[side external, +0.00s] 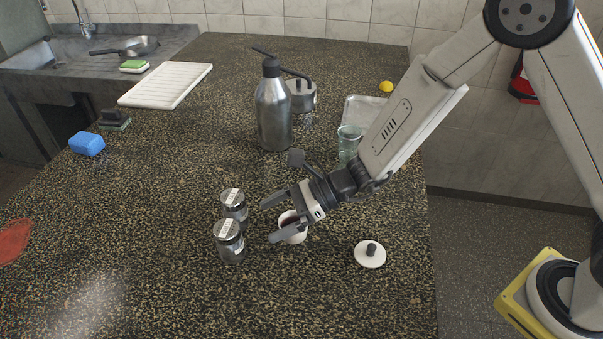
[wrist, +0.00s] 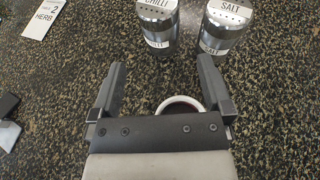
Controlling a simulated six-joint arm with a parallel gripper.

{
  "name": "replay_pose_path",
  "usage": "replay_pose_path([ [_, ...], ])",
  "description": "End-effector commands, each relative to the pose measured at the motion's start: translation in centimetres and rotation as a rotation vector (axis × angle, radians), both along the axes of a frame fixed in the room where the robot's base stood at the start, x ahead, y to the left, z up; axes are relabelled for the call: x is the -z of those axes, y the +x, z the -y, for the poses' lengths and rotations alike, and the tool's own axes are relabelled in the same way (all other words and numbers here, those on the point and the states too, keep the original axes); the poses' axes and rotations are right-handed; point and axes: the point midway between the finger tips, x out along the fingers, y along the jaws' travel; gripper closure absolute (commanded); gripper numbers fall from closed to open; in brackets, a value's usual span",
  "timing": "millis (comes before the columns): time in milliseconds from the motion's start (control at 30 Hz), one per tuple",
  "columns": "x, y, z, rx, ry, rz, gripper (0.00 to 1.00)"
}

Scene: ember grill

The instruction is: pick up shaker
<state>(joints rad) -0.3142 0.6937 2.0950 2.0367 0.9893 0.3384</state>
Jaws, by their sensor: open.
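Two glass shakers with metal caps and white labels stand upright side by side on the counter, one farther back (side external: 234,205) and one nearer (side external: 229,242). In the wrist view, the left one is labelled CHILLI (wrist: 158,22) and the right one SALT (wrist: 222,26). I cannot surely match the labels to the side view. My gripper (side external: 269,221) is open, to the right of the shakers and apart from them. In the wrist view, both shakers lie beyond my open fingertips (wrist: 160,62), and nothing is held. The lower part of the salt shaker's surroundings is clear.
A white round cup (side external: 297,236) sits below my gripper, partly hidden; its rim shows in the wrist view (wrist: 180,99). A white lid (side external: 370,258) lies to the right. A metal bottle (side external: 273,115) and a glass (side external: 348,145) stand farther back.

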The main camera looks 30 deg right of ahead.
Motion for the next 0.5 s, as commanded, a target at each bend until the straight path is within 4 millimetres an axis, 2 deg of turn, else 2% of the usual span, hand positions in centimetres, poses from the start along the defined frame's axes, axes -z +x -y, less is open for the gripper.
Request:
replay_pose_path([
  [233, 0.1, 0.2, -0.4, 0.006, 0.006, -0.002, 0.0],
  [500, 0.9, 0.7, -2.1, 0.004, 0.004, -0.001, 0.0],
])
